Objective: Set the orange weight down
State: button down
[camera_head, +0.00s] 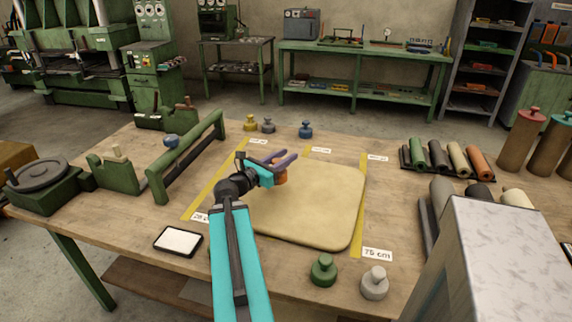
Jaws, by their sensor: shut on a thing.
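My gripper (279,166) reaches from the bottom of the view over the wooden table and is shut on the orange weight (280,177). The weight is over the upper left part of a tan sheet (315,215); its upper part is hidden between the purple fingers. I cannot tell whether its base touches the sheet. The sheet lies flat between two yellow strips, with a "75 cm" label (377,254) at its lower right.
A green weight (323,270) and a pale grey weight (374,283) stand at the front edge. Yellow (250,123), grey (268,125) and blue (305,130) weights stand at the back. Rolls (459,160) lie right; a tablet (178,241) lies front left.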

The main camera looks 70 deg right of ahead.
jog(key=w+d+f+b, duration=0.1)
jog(key=w+d, duration=0.4)
jog(key=d, duration=0.9)
jog(key=shift+b, duration=0.75)
jog(key=shift+f, duration=0.1)
dwell(0.3)
jog(key=shift+f, duration=1.7)
jog(key=shift+w+f, duration=0.1)
jog(key=c, duration=1.4)
grip_release()
jog(key=shift+o, duration=0.2)
